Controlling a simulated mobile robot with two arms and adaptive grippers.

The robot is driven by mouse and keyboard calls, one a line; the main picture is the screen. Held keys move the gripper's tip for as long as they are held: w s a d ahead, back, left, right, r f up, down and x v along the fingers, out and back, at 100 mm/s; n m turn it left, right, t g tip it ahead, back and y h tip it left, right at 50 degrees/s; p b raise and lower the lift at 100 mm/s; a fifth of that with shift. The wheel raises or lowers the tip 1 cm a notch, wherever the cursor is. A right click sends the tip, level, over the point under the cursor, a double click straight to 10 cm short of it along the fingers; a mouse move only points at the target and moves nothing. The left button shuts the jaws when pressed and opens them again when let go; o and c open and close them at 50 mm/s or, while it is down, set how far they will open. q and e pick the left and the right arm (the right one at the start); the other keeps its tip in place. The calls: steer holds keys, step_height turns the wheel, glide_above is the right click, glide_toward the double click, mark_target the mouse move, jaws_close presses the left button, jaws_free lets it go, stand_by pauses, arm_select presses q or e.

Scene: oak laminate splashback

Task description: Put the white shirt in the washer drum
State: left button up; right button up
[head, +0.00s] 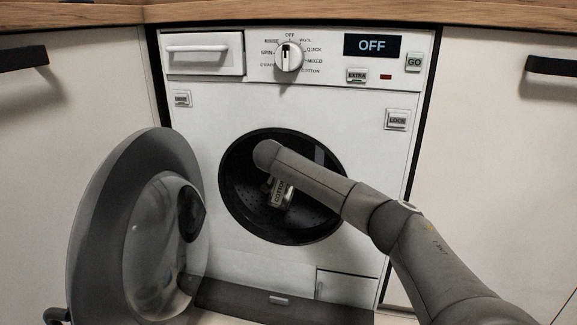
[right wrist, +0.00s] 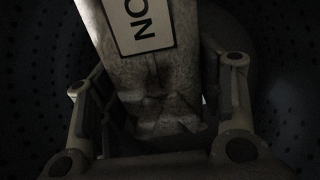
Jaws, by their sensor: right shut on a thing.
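The white washer (head: 220,110) faces me with its round door (head: 95,215) swung open to the left. My right arm reaches through the opening into the dark drum (head: 240,200). My right gripper (head: 276,186) is inside the drum, partly hidden by my wrist. It is shut on a pale cloth with a printed label, which I take as the white shirt (head: 284,195). In the right wrist view the shirt (right wrist: 165,90) lies between the fingers (right wrist: 158,85), grey in shadow, with part of its label showing. Perforated drum walls surround it. My left gripper is not in view.
The washer panel has a dial (head: 289,56), a display (head: 372,45) reading OFF and a GO button (head: 414,62). White cabinets (head: 500,150) flank the washer under a wooden worktop (head: 350,13). The open door stands close left of the drum opening.

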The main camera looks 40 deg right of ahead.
steer(key=o, duration=1.2)
steer(key=v, duration=1.2)
steer(key=shift+f, duration=0.1)
